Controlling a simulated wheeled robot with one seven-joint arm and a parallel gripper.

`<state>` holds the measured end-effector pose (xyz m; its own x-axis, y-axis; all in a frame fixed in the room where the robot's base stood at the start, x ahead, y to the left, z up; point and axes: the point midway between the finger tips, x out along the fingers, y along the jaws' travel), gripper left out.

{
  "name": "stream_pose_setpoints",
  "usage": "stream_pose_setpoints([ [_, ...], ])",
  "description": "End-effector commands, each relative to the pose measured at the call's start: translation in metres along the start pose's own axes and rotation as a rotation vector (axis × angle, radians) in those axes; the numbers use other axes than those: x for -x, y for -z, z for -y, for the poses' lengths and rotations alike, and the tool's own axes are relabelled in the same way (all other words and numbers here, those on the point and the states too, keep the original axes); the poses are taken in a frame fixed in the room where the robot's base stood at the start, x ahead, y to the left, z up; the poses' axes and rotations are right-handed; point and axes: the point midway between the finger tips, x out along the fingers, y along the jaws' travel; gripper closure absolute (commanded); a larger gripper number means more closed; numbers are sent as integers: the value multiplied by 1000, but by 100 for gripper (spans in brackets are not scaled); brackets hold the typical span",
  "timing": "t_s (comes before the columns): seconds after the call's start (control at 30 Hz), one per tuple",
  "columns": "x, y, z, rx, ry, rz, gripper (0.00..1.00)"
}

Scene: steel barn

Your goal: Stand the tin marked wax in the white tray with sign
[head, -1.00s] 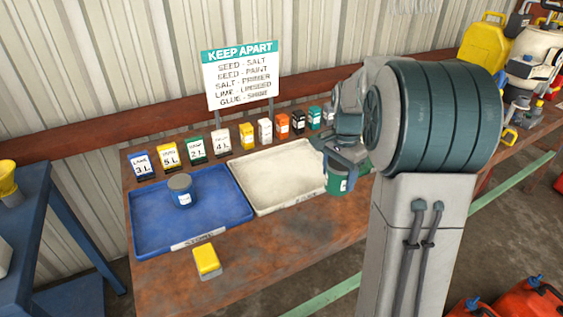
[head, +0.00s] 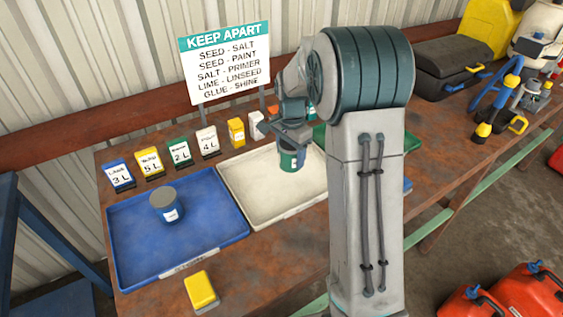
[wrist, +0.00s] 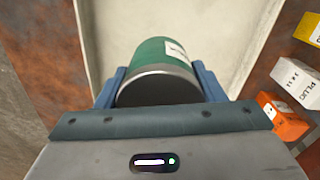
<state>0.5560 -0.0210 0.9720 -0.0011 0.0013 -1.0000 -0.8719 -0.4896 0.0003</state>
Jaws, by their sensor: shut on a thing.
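My gripper (head: 288,142) is shut on a green tin (head: 291,158) with a white label and grey end. The label's words cannot be read. In the head view the tin is upright over the right part of the white tray (head: 245,193); whether its base touches the tray I cannot tell. The wrist view shows the tin (wrist: 163,68) between the two blue fingers, with the pale tray floor (wrist: 220,35) beyond it. The white tray looks otherwise empty. The sign (head: 225,66) behind reads KEEP APART, with pairs including SEED - SALT and LIME - LINSEED.
A yellow block (head: 201,290) lies at the table's front edge. Several labelled cards and boxes line the back. A green tray (head: 411,142) is partly hidden behind my arm.

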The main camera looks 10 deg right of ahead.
Motion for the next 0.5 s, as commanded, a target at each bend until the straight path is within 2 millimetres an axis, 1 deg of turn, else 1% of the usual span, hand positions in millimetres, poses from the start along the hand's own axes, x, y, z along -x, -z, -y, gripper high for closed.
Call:
stream_pose_setpoints([
  [0.03,-4,-4,8,3,-2,1,68],
  [0.1,-9,-8,16,1,0,0,68],
  [0.2,-14,-12,22,1,1,0,68],
  [0.27,-18,-12,23,-1,0,1,68],
  [0.5,-50,-12,22,-1,-1,1,68],
])
